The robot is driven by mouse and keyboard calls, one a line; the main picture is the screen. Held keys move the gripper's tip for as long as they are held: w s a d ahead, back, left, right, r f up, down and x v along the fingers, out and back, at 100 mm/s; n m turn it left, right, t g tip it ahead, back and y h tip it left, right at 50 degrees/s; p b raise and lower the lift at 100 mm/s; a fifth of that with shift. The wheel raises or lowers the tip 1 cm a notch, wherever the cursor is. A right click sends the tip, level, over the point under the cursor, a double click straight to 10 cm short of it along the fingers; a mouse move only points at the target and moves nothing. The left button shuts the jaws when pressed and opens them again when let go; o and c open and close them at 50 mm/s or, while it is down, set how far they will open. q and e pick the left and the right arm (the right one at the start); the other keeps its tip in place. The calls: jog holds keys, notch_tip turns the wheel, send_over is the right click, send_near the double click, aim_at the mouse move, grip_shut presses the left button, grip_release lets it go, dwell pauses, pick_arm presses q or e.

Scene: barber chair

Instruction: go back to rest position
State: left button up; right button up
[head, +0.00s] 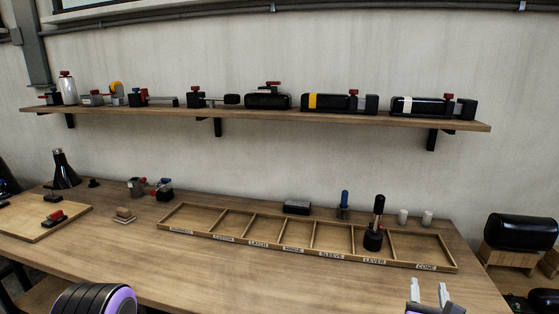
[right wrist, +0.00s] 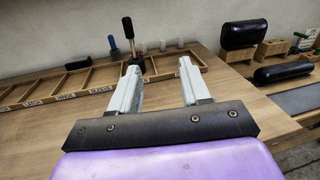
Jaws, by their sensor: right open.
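My right gripper (head: 429,292) is at the bottom right of the head view, over the front right part of the workbench. In the right wrist view my right gripper (right wrist: 156,82) has its two pale fingers wide apart, with nothing between them but bare bench top. A black lever (head: 375,225) stands upright in the LEVER compartment of the wooden tray (head: 290,252), beyond the fingers. A rounded purple and black part of my own arm shows at the bottom left of the head view. My left gripper's fingers are not visible.
The workbench (head: 190,265) is clear in front of the tray. A blue-handled tool (head: 345,204), a black block (head: 297,207) and two pale cylinders (head: 403,217) stand behind it. A wall shelf (head: 250,117) carries several parts. A black cushion (head: 522,232) sits to the right.

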jog(key=s+a+f+n+g+y+b, duration=0.2)
jog(key=s+a+f+n+g+y, duration=0.1)
jog(key=f+n, duration=0.8)
jog(key=s+a+f+n+g+y+b, duration=0.1)
jog(key=s+a+f+n+g+y, duration=0.15)
jog(key=f+n, duration=0.8)
pick_arm(q)
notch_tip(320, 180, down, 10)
jog(key=b, duration=0.7)
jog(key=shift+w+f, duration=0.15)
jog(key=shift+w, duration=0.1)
pick_arm(e)
jog(key=s+d+f+n+g+h, duration=0.1)
jog(key=s+d+f+n+g, duration=0.3)
jog(key=s+f, duration=1.6)
notch_tip(320, 180, down, 2)
jog(key=n+g, duration=0.3)
jog(key=n, duration=0.4)
jog(key=shift+s+d+g, duration=0.2)
jog(key=shift+s+g, duration=0.15)
jog(key=shift+n+h, duration=0.25)
